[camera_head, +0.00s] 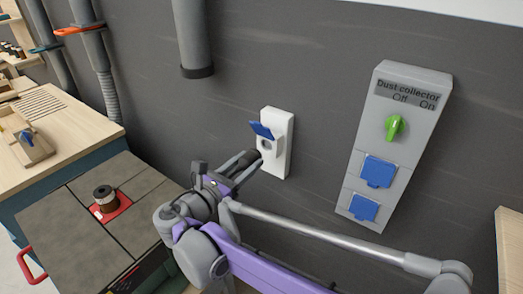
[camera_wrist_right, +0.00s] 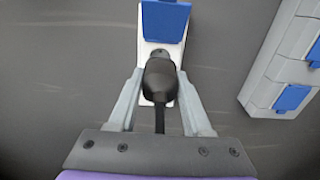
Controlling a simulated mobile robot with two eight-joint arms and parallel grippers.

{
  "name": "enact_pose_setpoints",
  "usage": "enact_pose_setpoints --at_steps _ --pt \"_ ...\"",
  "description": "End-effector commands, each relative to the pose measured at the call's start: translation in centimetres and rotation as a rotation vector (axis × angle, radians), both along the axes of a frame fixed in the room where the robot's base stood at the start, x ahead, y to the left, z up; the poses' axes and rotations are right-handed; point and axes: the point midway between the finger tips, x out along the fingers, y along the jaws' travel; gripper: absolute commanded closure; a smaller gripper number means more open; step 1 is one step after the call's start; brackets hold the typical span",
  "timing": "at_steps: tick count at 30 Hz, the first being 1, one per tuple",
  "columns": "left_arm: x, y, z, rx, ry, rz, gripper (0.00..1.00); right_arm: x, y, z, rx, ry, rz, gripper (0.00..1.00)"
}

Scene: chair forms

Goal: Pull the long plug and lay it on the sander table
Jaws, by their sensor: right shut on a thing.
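The long black plug (camera_head: 238,162) is held in my right gripper (camera_head: 222,177) with its front end at the white wall socket (camera_head: 283,130). In the wrist view the plug (camera_wrist_right: 160,80) lies between the two fingers, and its cord runs back toward the palm. The blue flap (camera_head: 262,130) of the socket is raised, and part of the round opening shows. I cannot tell whether the pins are in or just clear of it. The grey sander table (camera_head: 75,215) is at the lower left, with a spindle (camera_head: 104,196) in a red insert. My left gripper is not in view.
A grey dust collector panel (camera_head: 408,85) with a green knob (camera_head: 395,127) and two blue socket covers is on the wall to the right. A wooden workbench (camera_head: 85,122) stands at the left. A grey pipe (camera_head: 190,35) hangs above. The sander top is bare around the spindle.

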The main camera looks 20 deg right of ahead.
Motion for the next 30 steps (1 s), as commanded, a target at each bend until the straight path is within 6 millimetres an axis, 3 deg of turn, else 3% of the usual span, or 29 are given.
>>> enact_pose_setpoints --at_steps 20,30 --pt "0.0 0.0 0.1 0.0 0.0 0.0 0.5 -0.7 0.9 0.0 0.0 0.0 0.001 1.0" --pt "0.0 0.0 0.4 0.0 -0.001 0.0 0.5 -2.3 3.0 0.1 0.0 0.0 0.001 1.0"
